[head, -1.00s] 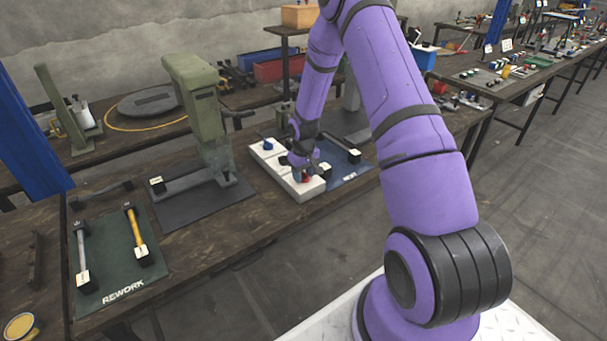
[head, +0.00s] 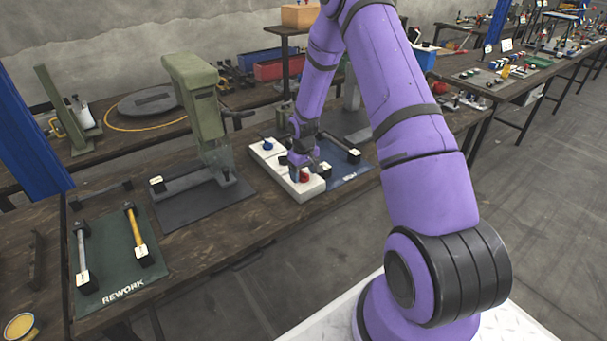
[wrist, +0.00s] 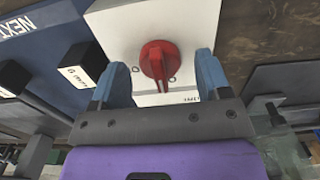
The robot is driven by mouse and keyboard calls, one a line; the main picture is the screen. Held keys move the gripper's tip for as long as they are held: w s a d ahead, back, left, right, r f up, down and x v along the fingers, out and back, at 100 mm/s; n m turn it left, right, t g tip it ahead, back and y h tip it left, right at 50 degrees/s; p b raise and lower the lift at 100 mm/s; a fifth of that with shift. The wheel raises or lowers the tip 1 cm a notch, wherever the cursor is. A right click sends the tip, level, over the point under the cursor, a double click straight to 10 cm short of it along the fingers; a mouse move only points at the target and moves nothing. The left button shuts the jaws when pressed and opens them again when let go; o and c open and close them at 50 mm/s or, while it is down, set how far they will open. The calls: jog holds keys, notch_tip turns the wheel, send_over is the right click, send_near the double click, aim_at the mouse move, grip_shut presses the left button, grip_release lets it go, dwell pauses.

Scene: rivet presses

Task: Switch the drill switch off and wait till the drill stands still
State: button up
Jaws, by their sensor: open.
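The switch is a red rotary knob (wrist: 158,62) on a white box (wrist: 190,20). Its grip bar stands nearly upright in the wrist view, and small marks show beside it, too small to read surely. The knob (head: 304,177) also shows on the white box (head: 283,182) in the head view. My gripper (wrist: 158,80) is open and empty, its blue fingers on either side of the knob with gaps to it. The gripper (head: 298,168) is just over the box in the head view. A green drill-like machine (head: 192,90) stands left of it; whether its spindle turns cannot be told.
A blue knob (head: 267,145) sits on the box's far part. A blue mat (head: 348,172) with black blocks lies to the right. A dark green REWORK mat (head: 110,255) with two handled tools lies at the left. The bench front is clear between.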

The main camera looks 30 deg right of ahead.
notch_tip(320, 180, up, 10)
dwell(0.4)
jog(key=shift+r, duration=0.1)
notch_tip(320, 180, up, 12)
jog(key=r+t, duration=0.1)
send_over(303, 173)
jog(key=s+a, duration=0.3)
jog(key=s+a+r+t+h, duration=0.1)
jog(key=s+a+r, duration=0.4)
jog(key=s+r, duration=0.45)
jog(key=s+a+r+t, duration=0.1)
jog(key=s+a+r, duration=0.1)
jog(key=s, duration=0.5)
jog(key=s+a+r+t, duration=0.1)
jog(key=s+a+r, duration=0.1)
jog(key=s+r, duration=0.3)
jog(key=s+a+r+t+y, duration=0.1)
jog(key=s+a+r, duration=0.2)
jog(key=s, duration=0.6)
jog(key=shift+s+r+m, duration=0.3)
jog(key=shift+s+r, duration=0.1)
jog(key=shift+r, duration=0.15)
